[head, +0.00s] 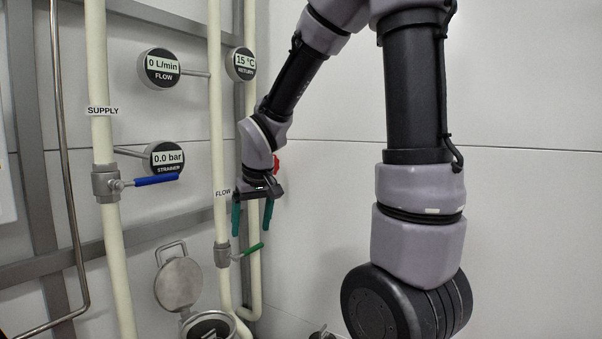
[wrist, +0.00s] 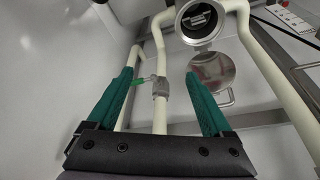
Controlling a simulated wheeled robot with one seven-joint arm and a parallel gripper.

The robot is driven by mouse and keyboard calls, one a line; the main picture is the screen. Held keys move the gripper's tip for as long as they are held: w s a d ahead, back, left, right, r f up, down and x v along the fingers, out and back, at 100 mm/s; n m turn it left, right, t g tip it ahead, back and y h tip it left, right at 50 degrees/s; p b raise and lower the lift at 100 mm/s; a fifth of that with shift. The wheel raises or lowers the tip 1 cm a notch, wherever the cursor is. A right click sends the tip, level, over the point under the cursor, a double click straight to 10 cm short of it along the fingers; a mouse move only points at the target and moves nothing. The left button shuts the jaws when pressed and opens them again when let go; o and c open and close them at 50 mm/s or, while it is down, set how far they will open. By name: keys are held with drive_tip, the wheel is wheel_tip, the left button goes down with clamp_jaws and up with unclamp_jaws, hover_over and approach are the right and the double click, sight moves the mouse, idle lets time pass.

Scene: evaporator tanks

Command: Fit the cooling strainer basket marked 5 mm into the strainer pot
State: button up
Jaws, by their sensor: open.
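The strainer pot (head: 232,322) stands at the bottom of the head view with its mouth open; it also shows at the top of the wrist view (wrist: 182,25). Its round metal lid (head: 178,283) is swung open behind it, and shows in the wrist view (wrist: 214,70). Something dark with pale marks is inside the pot; I cannot tell what it is. I cannot make out a basket marked 5 mm. My gripper (head: 252,232) has green fingers, spread open and empty, above and right of the pot, in front of the pipes. Its fingers also show in the wrist view (wrist: 159,74).
Cream pipes carry a blue-handled valve (head: 150,181) and a green-handled valve (head: 247,251). The strainer gauge (head: 163,158) reads 0.0 bar and the flow gauge (head: 160,69) 0 L/min. A small metal item (head: 322,333) is cut off at the bottom edge.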

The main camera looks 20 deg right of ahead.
drive_tip(key=s+d+r+m+t+y, duration=0.1)
drive_tip(key=s+d+r+m+t, duration=0.2)
drive_tip(key=s+r, duration=1.1)
drive_tip(key=d+m, duration=0.2)
drive_tip(key=d, duration=0.2)
drive_tip(key=shift+s+m, duration=0.25)
drive_tip(key=shift+m, duration=0.15)
drive_tip(key=shift+r, duration=0.1)
